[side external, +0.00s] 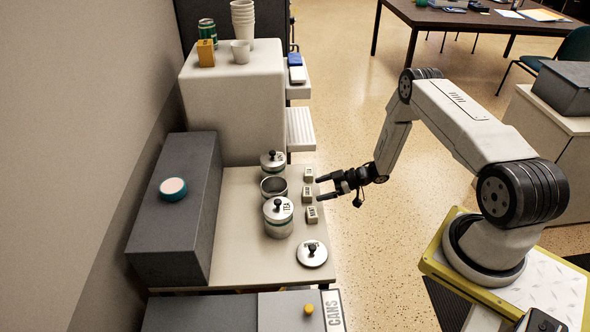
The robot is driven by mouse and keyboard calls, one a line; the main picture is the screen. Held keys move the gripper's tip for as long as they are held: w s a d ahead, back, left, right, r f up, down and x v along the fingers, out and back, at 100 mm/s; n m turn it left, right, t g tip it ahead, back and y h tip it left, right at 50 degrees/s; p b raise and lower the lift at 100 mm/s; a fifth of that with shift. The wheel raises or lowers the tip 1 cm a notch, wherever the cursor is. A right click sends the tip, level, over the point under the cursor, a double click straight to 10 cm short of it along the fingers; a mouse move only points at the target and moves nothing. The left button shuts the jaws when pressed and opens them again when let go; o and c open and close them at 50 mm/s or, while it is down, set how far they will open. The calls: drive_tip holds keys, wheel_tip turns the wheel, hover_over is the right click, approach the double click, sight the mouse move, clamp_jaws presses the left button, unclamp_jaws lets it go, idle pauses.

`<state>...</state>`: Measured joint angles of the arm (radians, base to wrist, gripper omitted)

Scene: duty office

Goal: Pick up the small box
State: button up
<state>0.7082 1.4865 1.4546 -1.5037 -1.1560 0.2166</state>
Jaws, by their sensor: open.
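A small orange box (206,53) stands upright on top of the large white cabinet at the back left, beside a green can (207,30) and a small white cup (240,52). My gripper (321,188) is well below and to the right of it, low at the right edge of the beige table. Its jaws are apart and point left, with nothing seen between them. The fingertips are close to small labelled blocks (307,194) along the table edge; I cannot tell whether they touch.
Metal canisters (278,219) stand on the table, one without a lid, and a loose lid (312,253) lies at the front. A tall stack of cups (243,20) stands behind the orange box. A grey case (170,215) with a round tin (173,188) is at left.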

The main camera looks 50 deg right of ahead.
sight(307, 191)
drive_tip(key=shift+x, duration=2.6)
drive_tip(key=shift+a, duration=0.1)
drive_tip(key=c, duration=1.2)
